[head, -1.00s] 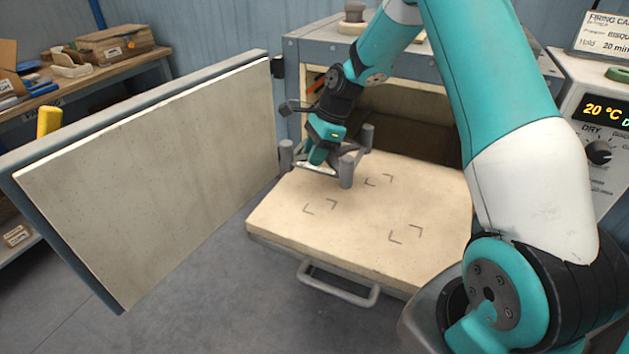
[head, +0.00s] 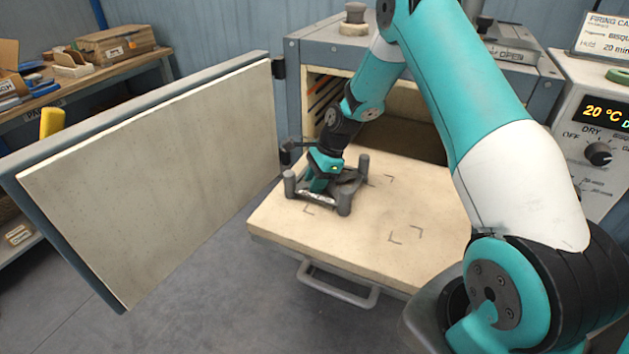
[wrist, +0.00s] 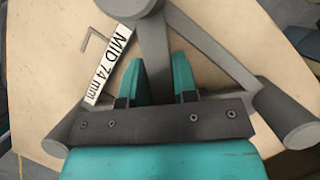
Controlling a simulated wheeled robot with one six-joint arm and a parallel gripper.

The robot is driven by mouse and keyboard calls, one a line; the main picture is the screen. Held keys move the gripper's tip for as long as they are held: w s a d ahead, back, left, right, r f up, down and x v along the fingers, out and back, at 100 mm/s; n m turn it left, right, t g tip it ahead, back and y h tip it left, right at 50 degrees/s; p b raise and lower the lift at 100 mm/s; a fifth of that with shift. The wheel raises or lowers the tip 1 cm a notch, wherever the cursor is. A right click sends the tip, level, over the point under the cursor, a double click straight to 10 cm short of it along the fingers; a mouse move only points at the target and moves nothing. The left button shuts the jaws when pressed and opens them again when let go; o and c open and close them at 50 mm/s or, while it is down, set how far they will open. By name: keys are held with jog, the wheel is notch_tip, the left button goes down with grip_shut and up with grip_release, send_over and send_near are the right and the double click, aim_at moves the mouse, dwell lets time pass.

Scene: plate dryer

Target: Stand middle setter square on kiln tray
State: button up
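The middle setter (head: 343,203) is a grey frame with upright corner posts and a white label reading MID 74 mm, seen in the wrist view (wrist: 109,62). It is low over the left part of the cream kiln tray (head: 360,245), roughly level. I cannot tell whether its feet touch the tray. My gripper (head: 318,184) reaches down into the frame. In the wrist view its teal fingers (wrist: 166,78) are closed on either side of a grey bar of the setter. Corner marks (head: 405,235) on the tray are partly hidden by the setter.
The kiln door (head: 150,180) stands open at the left, close to the tray. The kiln chamber (head: 415,118) is open behind it. A grey handle (head: 338,290) sticks out at the tray's front. The tray's front right is clear.

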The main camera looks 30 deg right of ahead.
jog(key=o, duration=0.4)
jog(key=shift+c, duration=0.2)
jog(key=shift+r, duration=0.15)
jog(key=w+v, duration=0.1)
jog(key=v, duration=1)
jog(key=s+a+r+n, duration=0.3)
jog(key=a+r+n, duration=0.1)
jog(key=a+r, duration=0.1)
jog(key=s+a+r+n, duration=0.6)
jog(key=s+a+n, duration=0.1)
jog(key=a, duration=0.3)
jog(key=s+a+r+n, duration=0.1)
jog(key=s+a+n, duration=0.1)
jog(key=s+n, duration=0.3)
jog(key=s+a+r+n, duration=0.1)
jog(key=s+a+n, duration=0.2)
jog(key=s+n, duration=0.3)
jog(key=s+a+r+n+g, duration=0.1)
jog(key=s+a+n, duration=0.2)
jog(key=s, duration=0.6)
jog(key=shift+s+r+n+b, duration=0.2)
jog(key=shift+s+n+b, duration=0.25)
jog(key=shift+n, duration=0.75)
